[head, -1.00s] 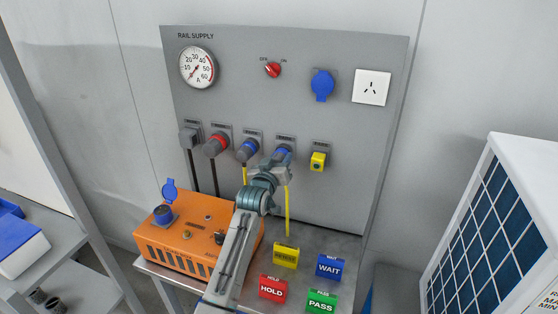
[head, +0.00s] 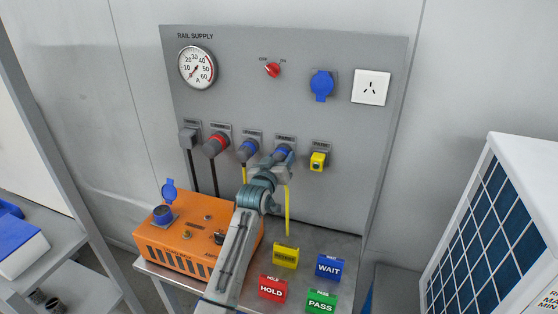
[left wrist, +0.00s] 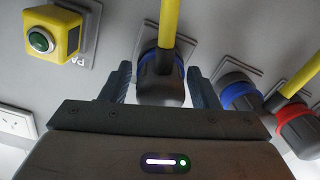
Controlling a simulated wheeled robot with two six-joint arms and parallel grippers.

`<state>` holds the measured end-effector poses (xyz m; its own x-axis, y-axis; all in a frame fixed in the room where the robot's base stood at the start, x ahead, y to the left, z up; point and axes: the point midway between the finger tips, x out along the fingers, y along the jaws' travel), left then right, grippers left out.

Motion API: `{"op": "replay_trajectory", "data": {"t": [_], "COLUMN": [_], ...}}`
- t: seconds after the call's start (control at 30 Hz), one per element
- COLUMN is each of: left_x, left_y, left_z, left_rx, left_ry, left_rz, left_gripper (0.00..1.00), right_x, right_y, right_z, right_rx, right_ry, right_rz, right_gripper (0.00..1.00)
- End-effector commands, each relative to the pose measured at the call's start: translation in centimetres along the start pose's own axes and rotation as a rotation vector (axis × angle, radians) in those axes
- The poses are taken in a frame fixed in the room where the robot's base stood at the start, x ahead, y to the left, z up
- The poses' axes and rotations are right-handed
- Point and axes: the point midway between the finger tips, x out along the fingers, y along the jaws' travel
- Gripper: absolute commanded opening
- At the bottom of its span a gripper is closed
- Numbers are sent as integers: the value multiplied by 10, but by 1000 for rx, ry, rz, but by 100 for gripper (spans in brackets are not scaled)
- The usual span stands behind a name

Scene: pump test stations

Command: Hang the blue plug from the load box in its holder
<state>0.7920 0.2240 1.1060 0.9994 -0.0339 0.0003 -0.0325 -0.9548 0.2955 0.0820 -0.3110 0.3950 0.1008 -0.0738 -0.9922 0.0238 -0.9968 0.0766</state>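A blue-ringed plug with a dark body and yellow cable (head: 283,152) sits at the fourth holder in the panel's row. In the left wrist view this plug (left wrist: 161,88) lies between the two fingers of my left gripper (left wrist: 160,85). The fingers stand apart, with a narrow gap at the left one; contact at the right one is unclear. A similar blue plug (head: 247,150) sits in the holder to its left. The orange box (head: 180,245) stands on the bench with a blue socket (head: 163,214), its lid raised. My right gripper is not in view.
A red plug (head: 215,146) and a grey plug (head: 189,137) sit further left in the row. A yellow button box (head: 318,161) is close on the right. WAIT (head: 329,266), HOLD (head: 272,288) and PASS (head: 321,301) signs and a yellow sign (head: 285,256) stand on the bench.

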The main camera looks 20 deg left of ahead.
Motion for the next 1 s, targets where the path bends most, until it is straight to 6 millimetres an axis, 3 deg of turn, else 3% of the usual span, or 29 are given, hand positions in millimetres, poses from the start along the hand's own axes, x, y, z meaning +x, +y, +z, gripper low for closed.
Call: {"op": "replay_trajectory", "data": {"t": [0.47,1.0], "left_x": [-9,-96], "left_y": [-1,-1], "left_z": [3,2], "left_rx": [0,0], "left_ry": [-1,0], "left_rz": [0,0], "left_gripper": [66,66], "right_x": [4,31], "right_y": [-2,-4], "right_z": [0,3], "right_rx": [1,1], "right_ry": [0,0], "right_rz": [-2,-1], "right_gripper": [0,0]}}
